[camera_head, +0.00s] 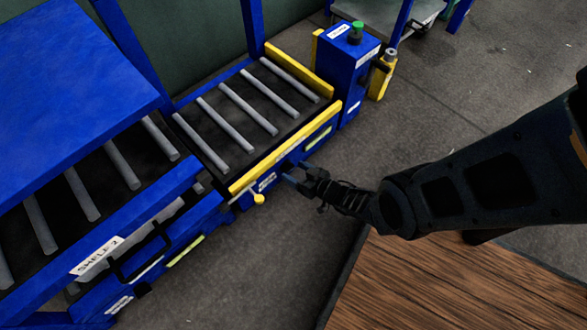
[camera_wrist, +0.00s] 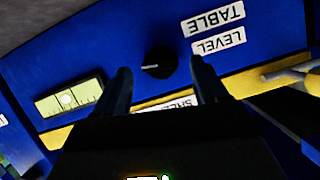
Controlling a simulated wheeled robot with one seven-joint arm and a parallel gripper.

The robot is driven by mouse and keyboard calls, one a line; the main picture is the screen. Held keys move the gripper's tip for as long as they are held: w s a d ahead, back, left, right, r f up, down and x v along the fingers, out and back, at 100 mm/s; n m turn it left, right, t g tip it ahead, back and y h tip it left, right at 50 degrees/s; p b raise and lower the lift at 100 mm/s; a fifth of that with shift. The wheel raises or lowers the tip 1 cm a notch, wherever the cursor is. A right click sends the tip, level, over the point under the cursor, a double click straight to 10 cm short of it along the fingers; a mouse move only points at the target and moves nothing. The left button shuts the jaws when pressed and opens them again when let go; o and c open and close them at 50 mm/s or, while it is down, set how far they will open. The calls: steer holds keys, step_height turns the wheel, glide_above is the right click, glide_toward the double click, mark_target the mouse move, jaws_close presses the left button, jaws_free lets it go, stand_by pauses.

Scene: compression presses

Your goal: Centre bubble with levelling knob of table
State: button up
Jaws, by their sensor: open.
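In the wrist view, a round black levelling knob (camera_wrist: 158,62) sits on this face below labels reading TABLE and LEVEL upside down. My gripper (camera_wrist: 162,76) is open, with its two fingers apart on either side of the knob; whether they touch it I cannot tell. A yellow-green level vial (camera_wrist: 46,106) lies left of the knob, its pale round bubble (camera_wrist: 67,98) close to the middle. In the head view my gripper (camera_head: 290,178) is at the table's front face, and the knob is not distinguishable.
A blue control box (camera_head: 343,72) with a green button (camera_head: 357,28) stands at the table's far end. A wooden surface (camera_head: 440,285) lies below my arm.

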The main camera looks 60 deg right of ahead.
steer(key=p+v, duration=0.3)
steer(key=v, duration=0.3)
steer(key=shift+a, duration=0.1)
stand_by(0.4)
steer(key=s+a+r+n, duration=0.25)
steer(key=a+r, duration=0.35)
steer(key=a, duration=0.6)
steer(key=s+a+r+t, duration=0.1)
steer(key=s+a+r, duration=0.1)
steer(key=s+r, duration=0.35)
steer(key=s+a+r, duration=0.3)
steer(key=r, duration=0.6)
steer(key=s+r+n+y+p, duration=0.1)
steer(key=r+p, duration=1.2)
steer(key=r, duration=1.4)
steer(key=s+r+n+y+p, duration=0.1)
steer(key=s+r+p, duration=0.3)
steer(key=r+p, duration=1)
step_height(320, 180, up, 14)
steer(key=shift+s+a+y, duration=0.2)
steer(key=shift+a+y, duration=0.15)
steer(key=shift+y, duration=0.05)
